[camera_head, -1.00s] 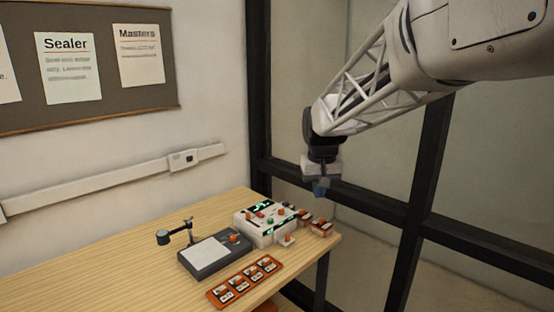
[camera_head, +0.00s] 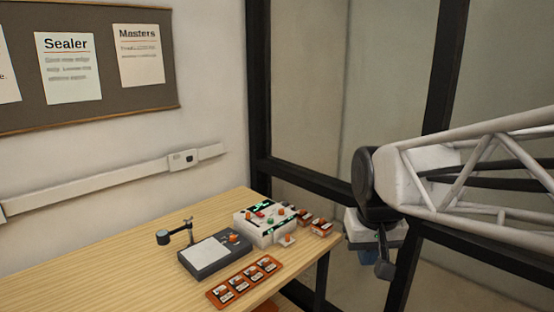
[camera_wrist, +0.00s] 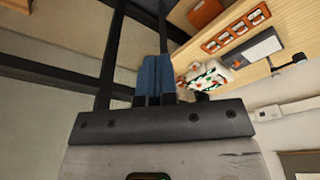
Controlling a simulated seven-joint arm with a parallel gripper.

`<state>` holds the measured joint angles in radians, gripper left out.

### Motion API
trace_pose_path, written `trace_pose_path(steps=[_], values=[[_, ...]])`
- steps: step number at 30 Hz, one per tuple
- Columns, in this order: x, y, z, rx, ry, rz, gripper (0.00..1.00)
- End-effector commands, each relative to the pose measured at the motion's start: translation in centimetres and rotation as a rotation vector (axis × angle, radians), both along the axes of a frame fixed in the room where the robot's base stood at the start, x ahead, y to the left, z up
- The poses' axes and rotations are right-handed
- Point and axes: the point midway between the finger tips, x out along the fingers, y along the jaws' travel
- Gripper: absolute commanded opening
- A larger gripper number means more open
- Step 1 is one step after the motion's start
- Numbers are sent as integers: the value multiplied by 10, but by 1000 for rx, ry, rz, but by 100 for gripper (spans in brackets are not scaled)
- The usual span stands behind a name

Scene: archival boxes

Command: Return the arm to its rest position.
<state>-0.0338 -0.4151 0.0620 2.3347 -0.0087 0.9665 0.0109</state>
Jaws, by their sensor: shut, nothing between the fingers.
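My gripper (camera_head: 368,258) is at the right of the head view, past the table's right end and clear of everything on it. Its fingers are mostly hidden there behind the wrist. In the wrist view my gripper's blue fingers (camera_wrist: 155,78) are side by side, shut, with nothing between them. My lattice arm comes in from the right edge of the head view.
On the wooden table (camera_head: 110,270) stand a white control box (camera_head: 262,232), a dark device with a white plate (camera_head: 205,252), an orange tray (camera_head: 243,283) of several small pieces and small orange blocks (camera_head: 320,229). Dark window frames (camera_head: 390,190) stand behind my arm.

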Motion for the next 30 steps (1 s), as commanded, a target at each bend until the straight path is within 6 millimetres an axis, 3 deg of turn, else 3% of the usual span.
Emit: trace_pose_path(steps=[9,15,21,30], values=[[-74,-11,-25,0,-23,-28,0],[-107,-15,-41,0,-34,-41,0],[-122,-17,-49,0,-38,-47,0],[-123,-17,-50,0,-38,-47,0]])
